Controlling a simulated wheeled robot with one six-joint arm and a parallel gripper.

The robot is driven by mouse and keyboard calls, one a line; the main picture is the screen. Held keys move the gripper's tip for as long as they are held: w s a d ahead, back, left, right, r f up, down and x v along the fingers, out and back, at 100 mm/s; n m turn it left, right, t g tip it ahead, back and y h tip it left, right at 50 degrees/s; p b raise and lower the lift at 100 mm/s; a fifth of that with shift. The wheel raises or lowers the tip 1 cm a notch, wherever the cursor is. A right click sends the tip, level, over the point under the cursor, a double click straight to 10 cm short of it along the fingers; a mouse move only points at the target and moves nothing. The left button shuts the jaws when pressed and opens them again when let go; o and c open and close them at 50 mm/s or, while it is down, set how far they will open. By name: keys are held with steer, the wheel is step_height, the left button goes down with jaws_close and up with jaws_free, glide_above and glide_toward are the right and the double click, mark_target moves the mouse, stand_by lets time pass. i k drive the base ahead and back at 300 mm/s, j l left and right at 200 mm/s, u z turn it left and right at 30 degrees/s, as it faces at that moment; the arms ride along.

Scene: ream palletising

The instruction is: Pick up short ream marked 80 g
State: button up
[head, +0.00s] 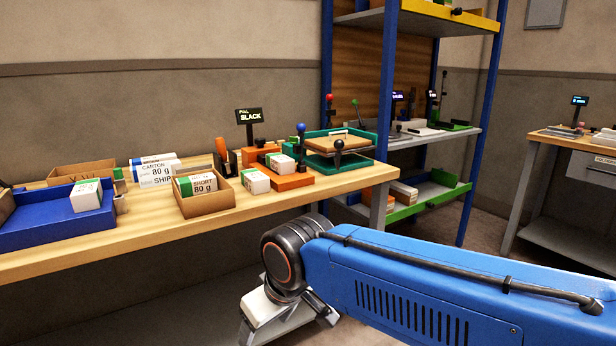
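A white and green block (196,185) reading "SHORT 80 g" sits in an open brown carton (208,205) on the wooden bench. I cannot tell whether it is one ream or more. Similar white and green blocks, their print too small to read, are beside the carton (256,182), on the orange fixture (281,163) and at the blue tray (87,197). My blue arm crosses the lower right, apart from the bench.
A white block reading "CARTON 80 g SHIP" (155,173) stands behind the carton. A display reading "BLACK" (249,115), levers and a green fixture (345,165) crowd the bench's right. A blue-framed shelf (386,90) stands beyond. The bench's front strip (130,235) is clear.

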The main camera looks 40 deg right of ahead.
mark_target(257, 182)
steer(key=z, duration=0.7)
